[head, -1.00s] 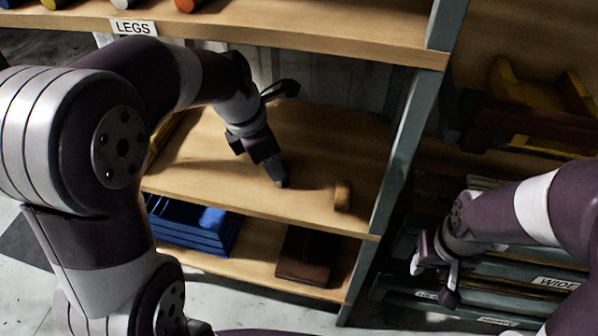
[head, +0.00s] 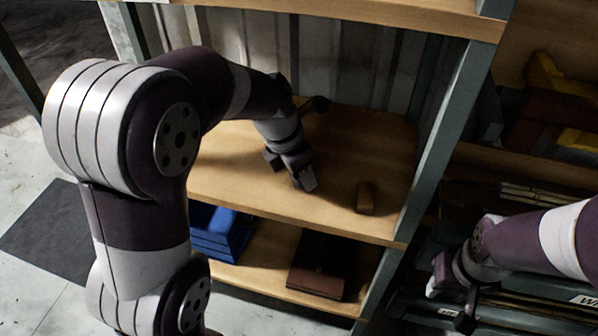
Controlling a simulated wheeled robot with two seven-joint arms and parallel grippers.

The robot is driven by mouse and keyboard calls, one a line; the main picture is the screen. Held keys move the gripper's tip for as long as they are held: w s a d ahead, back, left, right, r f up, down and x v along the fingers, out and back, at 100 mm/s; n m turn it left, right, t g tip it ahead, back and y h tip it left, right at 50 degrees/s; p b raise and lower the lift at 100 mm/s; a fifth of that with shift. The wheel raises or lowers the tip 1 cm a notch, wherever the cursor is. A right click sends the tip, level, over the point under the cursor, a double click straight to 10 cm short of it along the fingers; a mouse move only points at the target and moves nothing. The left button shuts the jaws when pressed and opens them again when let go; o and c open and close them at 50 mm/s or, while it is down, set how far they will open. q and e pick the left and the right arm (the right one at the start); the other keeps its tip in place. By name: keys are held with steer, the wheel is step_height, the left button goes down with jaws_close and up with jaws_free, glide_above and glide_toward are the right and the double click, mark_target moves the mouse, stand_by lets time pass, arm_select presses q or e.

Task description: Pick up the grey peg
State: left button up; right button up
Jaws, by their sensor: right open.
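I cannot make out a grey peg in the head view now. My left gripper (head: 304,180) points down over the middle wooden shelf (head: 240,165), a little left of a small brown block (head: 365,197) and apart from it. Its fingers are dark and foreshortened, so whether they are open or hold anything cannot be told. My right gripper (head: 450,297) is open in front of the right-hand rack, and no object shows between its fingers.
A blue bin (head: 218,235) and a dark brown box (head: 322,268) sit on the lower shelf. A grey-green upright (head: 440,140) divides the two racks. Yellow and brown pieces (head: 550,115) lie on the right rack. The middle shelf is mostly bare.

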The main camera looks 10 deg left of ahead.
arm_select(q)
steer(key=shift+c, duration=1.3)
